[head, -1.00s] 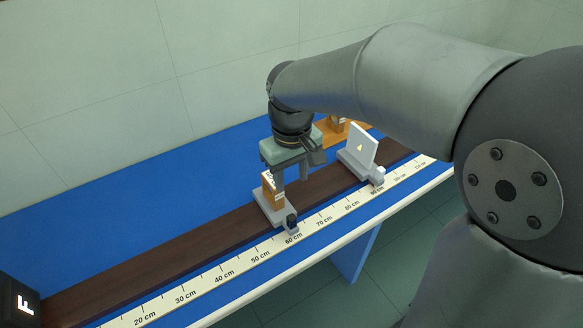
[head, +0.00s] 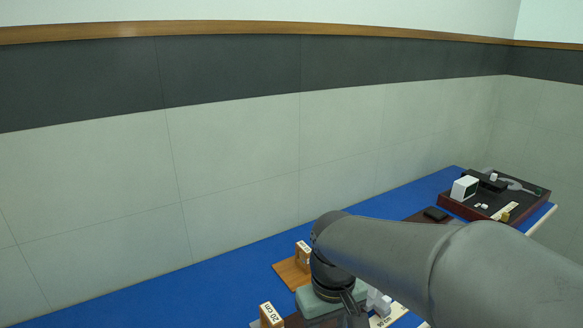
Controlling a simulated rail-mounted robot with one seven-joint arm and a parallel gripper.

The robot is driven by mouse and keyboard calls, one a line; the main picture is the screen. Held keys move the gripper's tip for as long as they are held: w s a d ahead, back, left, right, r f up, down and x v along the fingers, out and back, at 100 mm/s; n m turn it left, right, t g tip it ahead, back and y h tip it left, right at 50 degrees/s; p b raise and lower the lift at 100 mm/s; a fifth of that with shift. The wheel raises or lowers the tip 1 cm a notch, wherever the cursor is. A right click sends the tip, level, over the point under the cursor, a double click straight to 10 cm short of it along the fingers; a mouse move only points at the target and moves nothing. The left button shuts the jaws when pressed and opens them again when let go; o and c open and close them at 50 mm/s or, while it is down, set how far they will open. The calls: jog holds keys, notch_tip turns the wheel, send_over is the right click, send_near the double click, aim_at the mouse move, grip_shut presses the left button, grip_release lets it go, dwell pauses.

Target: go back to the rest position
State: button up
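My gripper (head: 330,300) is at the bottom of the head view, seen from above and behind. A white part (head: 379,303) shows right of the gripper, partly hidden by my arm.
A wooden stand (head: 288,274) with a labelled block (head: 303,253) sits behind the gripper on the blue bench (head: 205,283). A dark red base (head: 452,205) with a white device (head: 465,188) stands far right. A wall runs behind the bench. The bench's left part looks clear.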

jog(key=s+d+f+m, duration=0.4)
jog(key=s+d, duration=0.4)
jog(key=s, duration=0.2)
dwell(2.8)
notch_tip(320, 180, down, 6)
jog(key=b, duration=0.6)
jog(key=shift+a+f, duration=0.2)
jog(key=shift+a, duration=0.2)
